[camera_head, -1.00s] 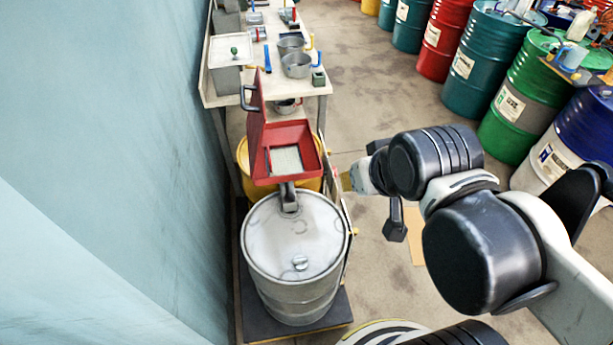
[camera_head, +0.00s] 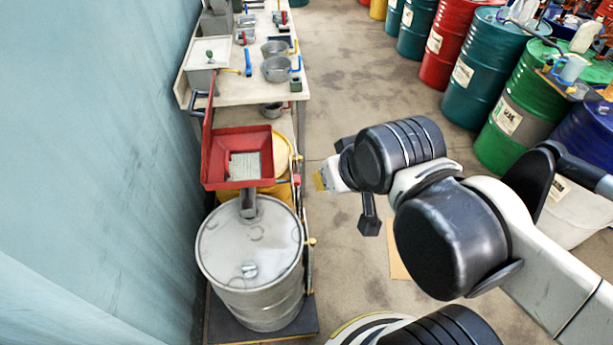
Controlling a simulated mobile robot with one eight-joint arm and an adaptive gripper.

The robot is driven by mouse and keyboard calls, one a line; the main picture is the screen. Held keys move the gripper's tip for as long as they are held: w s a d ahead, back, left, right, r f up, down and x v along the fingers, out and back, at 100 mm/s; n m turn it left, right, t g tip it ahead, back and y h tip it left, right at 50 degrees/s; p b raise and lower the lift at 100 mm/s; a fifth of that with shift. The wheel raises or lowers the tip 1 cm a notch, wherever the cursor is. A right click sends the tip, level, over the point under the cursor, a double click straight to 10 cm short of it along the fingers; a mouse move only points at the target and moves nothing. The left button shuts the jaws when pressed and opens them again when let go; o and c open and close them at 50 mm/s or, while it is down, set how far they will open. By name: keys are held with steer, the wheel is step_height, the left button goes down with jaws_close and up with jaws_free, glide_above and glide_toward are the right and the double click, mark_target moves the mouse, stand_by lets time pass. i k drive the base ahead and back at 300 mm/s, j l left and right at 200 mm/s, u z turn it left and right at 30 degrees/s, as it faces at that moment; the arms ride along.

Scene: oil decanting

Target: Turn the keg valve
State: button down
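A grey metal drum (camera_head: 275,292) stands upright at lower left, and a yellow keg (camera_head: 283,155) is partly hidden behind the red tray. Small red (camera_head: 297,181) and yellow (camera_head: 312,241) fittings show along the right side of the drum and keg. I cannot tell which of them is the keg valve. My gripper (camera_head: 322,180) is at the end of my arm, right of the keg and apart from these fittings in the picture. Its fingers are mostly hidden by my arm, so its opening cannot be seen. Nothing held is visible.
A red tray (camera_head: 210,170) with a grey spout sits above the drum's far side. A workbench (camera_head: 231,97) with pots and tools stands behind. A dark platform (camera_head: 228,333) is under the drum. Several coloured drums, including a green one (camera_head: 517,75), line the right.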

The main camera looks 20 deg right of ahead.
mark_target(296, 178)
steer(key=l+u, duration=0.2)
steer(key=l, duration=0.3)
steer(key=k+l+u, duration=0.15)
steer(key=l, duration=0.3)
steer(key=k+l+u, duration=0.2)
steer(key=l, duration=0.3)
steer(key=i+l+z, duration=0.2)
steer(key=l+z, duration=0.15)
